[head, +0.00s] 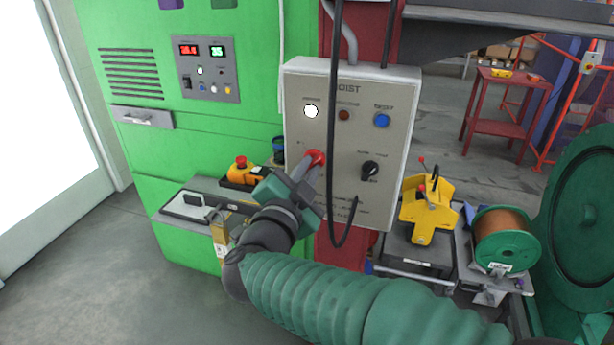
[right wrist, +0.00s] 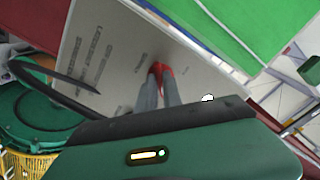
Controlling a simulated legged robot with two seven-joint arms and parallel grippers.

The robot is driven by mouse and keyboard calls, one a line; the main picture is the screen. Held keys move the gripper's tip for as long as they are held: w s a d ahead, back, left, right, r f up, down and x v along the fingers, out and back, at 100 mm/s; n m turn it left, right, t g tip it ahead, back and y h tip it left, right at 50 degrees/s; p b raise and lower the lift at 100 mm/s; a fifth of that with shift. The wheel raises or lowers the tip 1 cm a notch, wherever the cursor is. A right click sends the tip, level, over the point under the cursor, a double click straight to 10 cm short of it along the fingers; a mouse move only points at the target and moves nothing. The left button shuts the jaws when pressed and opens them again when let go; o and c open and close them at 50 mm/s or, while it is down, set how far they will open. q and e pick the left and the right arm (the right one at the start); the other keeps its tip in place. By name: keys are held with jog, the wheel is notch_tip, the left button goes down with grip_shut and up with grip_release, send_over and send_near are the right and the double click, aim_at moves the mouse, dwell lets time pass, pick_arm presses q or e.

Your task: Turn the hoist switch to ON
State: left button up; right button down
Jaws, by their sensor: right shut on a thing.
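The grey hoist box (head: 345,95) hangs on a red post, with HOIST printed at its top. Its red switch handle (head: 317,157) is at the lower left of the panel, partly hidden by my fingers; it also shows in the right wrist view (right wrist: 157,70). My right gripper (head: 311,166) is shut on this red handle, its two grey fingers (right wrist: 158,88) on either side of it. Which position the handle points to I cannot tell. A white lamp (head: 311,111) on the box looks lit. My left gripper is not in view.
The panel also carries a dark lamp (head: 344,115), a blue button (head: 381,120) and a black knob (head: 370,169). A black cable (head: 333,200) loops down in front of the box. A green cabinet (head: 140,60) stands left; a yellow fixture (head: 428,207) and copper spool (head: 504,237) stand right.

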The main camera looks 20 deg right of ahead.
dwell(0.3)
jog(key=c, duration=1.5)
grip_release()
jog(key=shift+s+r, duration=0.1)
jog(key=shift+s, duration=0.05)
jog(key=b+v, duration=0.1)
jog(key=v, duration=1.5)
jog(key=shift+s+a+b, duration=0.25)
jog(key=shift+a+b, duration=0.1)
